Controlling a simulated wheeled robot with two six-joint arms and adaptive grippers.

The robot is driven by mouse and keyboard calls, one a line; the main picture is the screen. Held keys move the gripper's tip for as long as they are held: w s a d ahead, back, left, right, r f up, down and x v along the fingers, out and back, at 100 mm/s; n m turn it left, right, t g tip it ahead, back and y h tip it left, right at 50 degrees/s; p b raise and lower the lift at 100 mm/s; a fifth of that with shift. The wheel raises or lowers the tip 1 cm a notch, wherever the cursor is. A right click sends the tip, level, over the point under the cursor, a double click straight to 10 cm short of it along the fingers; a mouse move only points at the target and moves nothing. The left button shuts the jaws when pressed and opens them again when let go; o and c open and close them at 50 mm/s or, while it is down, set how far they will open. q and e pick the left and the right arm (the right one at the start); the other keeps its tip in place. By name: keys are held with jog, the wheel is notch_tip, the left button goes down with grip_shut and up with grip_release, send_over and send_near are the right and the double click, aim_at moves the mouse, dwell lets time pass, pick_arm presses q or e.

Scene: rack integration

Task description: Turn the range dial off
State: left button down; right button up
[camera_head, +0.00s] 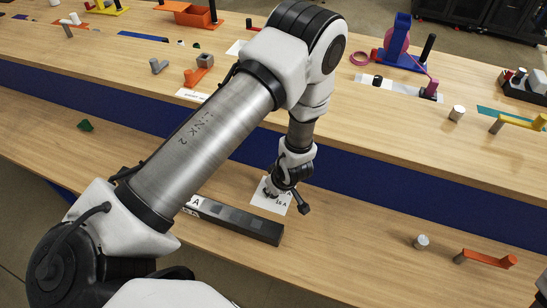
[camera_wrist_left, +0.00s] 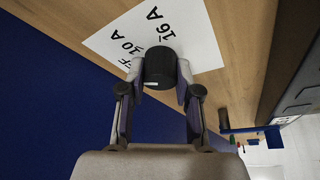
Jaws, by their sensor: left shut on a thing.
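The range dial (camera_wrist_left: 160,66) is a black round knob with a small white mark on its side facing the wrist camera. It stands on a white label sheet (camera_wrist_left: 108,42) printed with "10 A", "16 A" and a partly covered word ending in "F". My left gripper (camera_wrist_left: 158,84) is shut on the dial, one finger on each side. In the head view my left gripper (camera_head: 275,188) is at the label sheet (camera_head: 284,205) on the lower bench level, and largely hides the dial.
A long black bar (camera_head: 240,222) lies close beside the sheet. A grey cylinder (camera_head: 421,242) and an orange handle (camera_head: 487,259) are farther right on the lower level (camera_head: 350,260). A blue riser (camera_head: 420,195) rises behind. The upper level holds several parts, including a blue stand (camera_head: 402,58).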

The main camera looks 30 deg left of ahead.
pick_arm(q)
jog(key=n+p, duration=0.1)
jog(key=p, duration=0.1)
jog(key=n+g+p, duration=0.1)
jog(key=p, duration=0.1)
jog(key=shift+r+n, duration=0.3)
jog(key=shift+n, duration=0.1)
jog(key=shift+f+n+g+p, duration=0.15)
jog(key=shift+n+g+p, duration=0.25)
jog(key=shift+n+p, duration=0.35)
jog(key=shift+f+n+g+p, duration=0.15)
jog(key=shift+n+g+p, duration=0.35)
jog(key=shift+n, duration=0.65)
pick_arm(e)
notch_tip(320, 180, up, 8)
jog(key=shift+r, duration=0.15)
pick_arm(q)
jog(key=c, duration=0.8)
grip_release()
